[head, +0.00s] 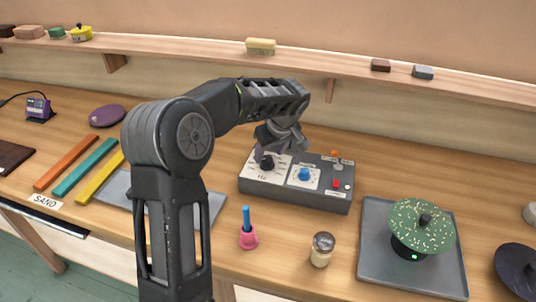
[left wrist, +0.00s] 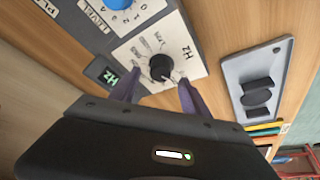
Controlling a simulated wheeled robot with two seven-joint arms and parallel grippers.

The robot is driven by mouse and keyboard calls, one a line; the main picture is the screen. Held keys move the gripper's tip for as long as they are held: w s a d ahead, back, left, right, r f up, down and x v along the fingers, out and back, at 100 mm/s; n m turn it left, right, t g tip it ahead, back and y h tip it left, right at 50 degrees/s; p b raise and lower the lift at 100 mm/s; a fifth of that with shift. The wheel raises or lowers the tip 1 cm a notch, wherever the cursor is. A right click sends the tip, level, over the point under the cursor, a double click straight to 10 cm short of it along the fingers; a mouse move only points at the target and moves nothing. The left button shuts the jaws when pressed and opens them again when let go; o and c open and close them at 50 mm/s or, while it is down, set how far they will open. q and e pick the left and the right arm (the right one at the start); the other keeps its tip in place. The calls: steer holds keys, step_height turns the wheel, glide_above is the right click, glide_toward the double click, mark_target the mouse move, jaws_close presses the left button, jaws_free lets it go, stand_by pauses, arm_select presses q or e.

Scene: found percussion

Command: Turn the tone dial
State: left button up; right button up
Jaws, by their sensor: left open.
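The grey control box (head: 296,190) stands on the wooden table. The tone dial is a black knob (head: 267,163) on a white scale plate at the box's left; in the left wrist view the knob (left wrist: 160,67) sits on a plate marked Hz. A blue level dial (head: 304,174) is beside it. My left gripper (head: 262,150) is open just above the black knob. In the left wrist view its two purple fingers (left wrist: 158,90) point toward either side of the knob; I cannot tell whether they touch it. My right gripper is not in view.
A red button (head: 336,184) and an orange-tipped switch are on the box's right. A pink holder (head: 248,237), a small jar (head: 322,249) and a grey tray (head: 375,270) with a green speckled disc (head: 400,222) stand in front. Coloured bars (head: 85,168) lie left. A shelf (head: 200,46) runs behind.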

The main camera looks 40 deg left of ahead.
mark_target(267, 162)
arm_select(q)
steer(key=shift+x, duration=1.5)
steer(key=shift+c, duration=0.5)
steer(key=shift+r, duration=0.1)
jaws_close()
